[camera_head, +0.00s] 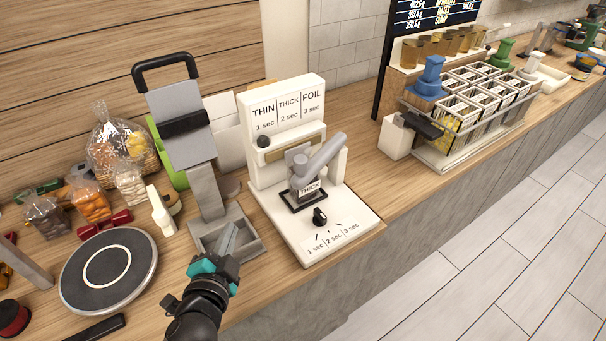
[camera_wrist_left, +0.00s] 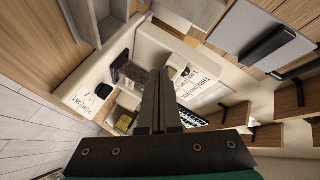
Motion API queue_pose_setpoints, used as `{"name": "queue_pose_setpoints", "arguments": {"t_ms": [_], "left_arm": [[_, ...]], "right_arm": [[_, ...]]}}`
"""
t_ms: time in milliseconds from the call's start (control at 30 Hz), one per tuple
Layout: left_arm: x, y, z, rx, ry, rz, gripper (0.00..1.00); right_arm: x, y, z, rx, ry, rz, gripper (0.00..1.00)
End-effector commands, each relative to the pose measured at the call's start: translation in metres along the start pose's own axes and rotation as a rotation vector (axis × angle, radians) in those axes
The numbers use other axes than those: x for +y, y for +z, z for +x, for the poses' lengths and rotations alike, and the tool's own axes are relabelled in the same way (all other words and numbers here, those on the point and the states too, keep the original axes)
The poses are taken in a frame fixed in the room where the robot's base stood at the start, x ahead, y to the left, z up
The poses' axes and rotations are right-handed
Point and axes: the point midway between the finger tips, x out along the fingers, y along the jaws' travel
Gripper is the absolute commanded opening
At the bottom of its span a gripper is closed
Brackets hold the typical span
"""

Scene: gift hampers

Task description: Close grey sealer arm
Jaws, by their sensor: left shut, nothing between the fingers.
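The white sealer (camera_head: 262,185) stands on the counter, with a panel reading THIN, THICK and FOIL. How far the arm is raised is hard to tell. My left gripper (camera_head: 232,232) is shut and empty, left of the sealer base and apart from the grey arm. In the left wrist view its closed fingers (camera_wrist_left: 158,95) cover part of the sealer, whose white panel (camera_wrist_left: 197,88) shows beside them. My right gripper is out of view.
A grey stand with a black handle (camera_head: 183,122) is close behind my left gripper. A round dark scale plate (camera_head: 108,270) and bagged treats (camera_head: 120,150) lie left. A wire rack of compartments (camera_head: 470,105) stands right. Counter between sealer and rack is clear.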

Motion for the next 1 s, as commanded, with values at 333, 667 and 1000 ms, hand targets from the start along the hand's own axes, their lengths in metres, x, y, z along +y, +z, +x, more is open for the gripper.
{"name": "queue_pose_setpoints", "arguments": {"t_ms": [333, 667, 1000], "left_arm": [[0.007, -0.11, -0.015, 0.54, -0.084, 0.536, 0.0], [0.019, -0.13, -0.015, 0.636, -0.078, 0.632, 0.0], [0.025, -0.161, 0.03, 0.633, -0.079, 0.627, 0.0]], "right_arm": [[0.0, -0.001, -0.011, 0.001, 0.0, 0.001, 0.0], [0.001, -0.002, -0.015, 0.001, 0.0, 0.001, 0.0], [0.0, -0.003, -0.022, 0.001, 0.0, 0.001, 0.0]]}}
